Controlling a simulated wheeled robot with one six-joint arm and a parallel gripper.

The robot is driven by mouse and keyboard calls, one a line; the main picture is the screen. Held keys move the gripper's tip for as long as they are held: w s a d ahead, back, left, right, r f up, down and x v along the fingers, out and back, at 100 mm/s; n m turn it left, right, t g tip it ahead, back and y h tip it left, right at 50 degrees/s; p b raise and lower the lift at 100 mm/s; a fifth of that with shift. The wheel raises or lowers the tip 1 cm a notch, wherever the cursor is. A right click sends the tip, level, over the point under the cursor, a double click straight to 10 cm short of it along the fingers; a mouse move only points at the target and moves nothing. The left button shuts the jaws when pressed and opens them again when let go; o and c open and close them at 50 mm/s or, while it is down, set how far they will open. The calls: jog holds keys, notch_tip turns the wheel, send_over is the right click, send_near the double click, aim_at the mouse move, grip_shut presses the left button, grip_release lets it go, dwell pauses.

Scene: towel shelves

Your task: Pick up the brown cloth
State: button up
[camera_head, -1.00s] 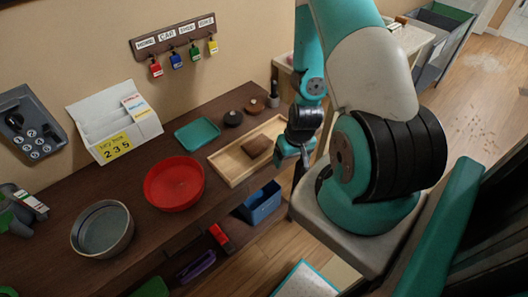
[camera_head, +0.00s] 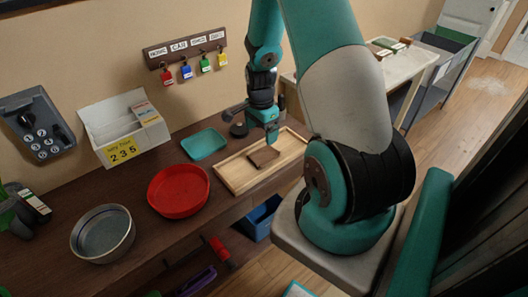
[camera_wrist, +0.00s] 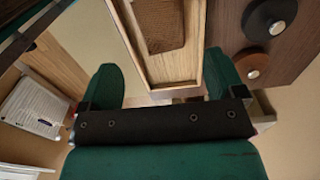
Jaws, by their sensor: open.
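The brown cloth (camera_head: 264,156) lies folded flat in the light wooden tray (camera_head: 236,182) on the dark shelf top. It also shows at the top of the wrist view (camera_wrist: 160,22), inside the tray's rim. My gripper (camera_head: 271,138) is above the tray, close to the cloth's far edge in the head view. In the wrist view its two green fingers (camera_wrist: 163,88) stand wide apart with the tray's end between them in the picture. Nothing is held. I cannot tell the exact height above the cloth.
A teal tray (camera_head: 204,144), a red round tray (camera_head: 179,191) and a grey metal bowl (camera_head: 103,232) stand left of the wooden tray. Two round lidded items, one black (camera_wrist: 270,17) and one brown (camera_wrist: 251,64), sit beside the tray. A blue bin (camera_head: 262,217) is below.

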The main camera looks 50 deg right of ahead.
aim_at(261, 153)
notch_tip(261, 153, down, 10)
jog(key=p, duration=0.2)
jog(key=shift+f+p, duration=0.2)
jog(key=shift+p, duration=0.2)
jog(key=c, duration=0.7)
jog(key=shift+r, duration=0.1)
jog(key=shift+c, duration=0.2)
